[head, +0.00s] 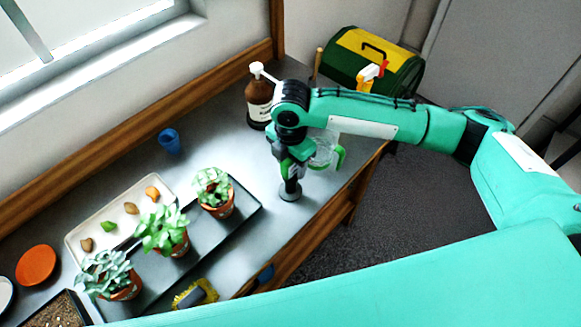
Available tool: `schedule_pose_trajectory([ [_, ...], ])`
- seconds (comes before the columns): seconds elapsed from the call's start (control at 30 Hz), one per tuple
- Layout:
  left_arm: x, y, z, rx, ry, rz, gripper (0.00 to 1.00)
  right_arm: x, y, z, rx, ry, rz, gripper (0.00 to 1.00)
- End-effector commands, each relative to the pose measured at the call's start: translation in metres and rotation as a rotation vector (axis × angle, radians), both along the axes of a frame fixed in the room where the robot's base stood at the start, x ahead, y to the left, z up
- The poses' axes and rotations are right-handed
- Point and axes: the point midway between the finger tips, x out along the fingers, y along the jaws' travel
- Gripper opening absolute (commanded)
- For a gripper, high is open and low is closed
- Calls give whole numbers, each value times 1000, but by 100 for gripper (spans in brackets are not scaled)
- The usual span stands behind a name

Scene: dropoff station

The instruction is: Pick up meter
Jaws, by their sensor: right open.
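My right gripper (291,160) points down over the right part of the grey table, with its jaws open. Directly below it, a small dark upright thing with a round grey base (290,194) stands on the table. It looks like the meter, but its upper part is hidden by the gripper, and I cannot tell whether the fingers touch it. My left gripper is not in view.
A clear vessel with a green handle (341,158) is close behind my right gripper. A brown pump bottle (259,103) and blue cup (169,140) stand farther back. Potted plants (217,193) stand on a dark tray to the left. A toolbox (345,68) is beyond.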

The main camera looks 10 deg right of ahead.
Motion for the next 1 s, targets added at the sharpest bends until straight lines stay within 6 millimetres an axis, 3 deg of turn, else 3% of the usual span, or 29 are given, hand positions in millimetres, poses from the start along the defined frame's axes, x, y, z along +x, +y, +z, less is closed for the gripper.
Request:
schedule_pose_trajectory([
  [0.2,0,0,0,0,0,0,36,0,0,-1,1,-1,0,51],
  [0.4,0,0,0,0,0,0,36,0,0,-1,0,0,0,12],
  [0.47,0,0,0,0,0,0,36,0,0,-1,0,0,0,3],
  [0.77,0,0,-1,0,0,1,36,0,1,1,1,-1,0,3],
  [1.0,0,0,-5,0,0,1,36,1,1,22,2,-3,1,3],
])
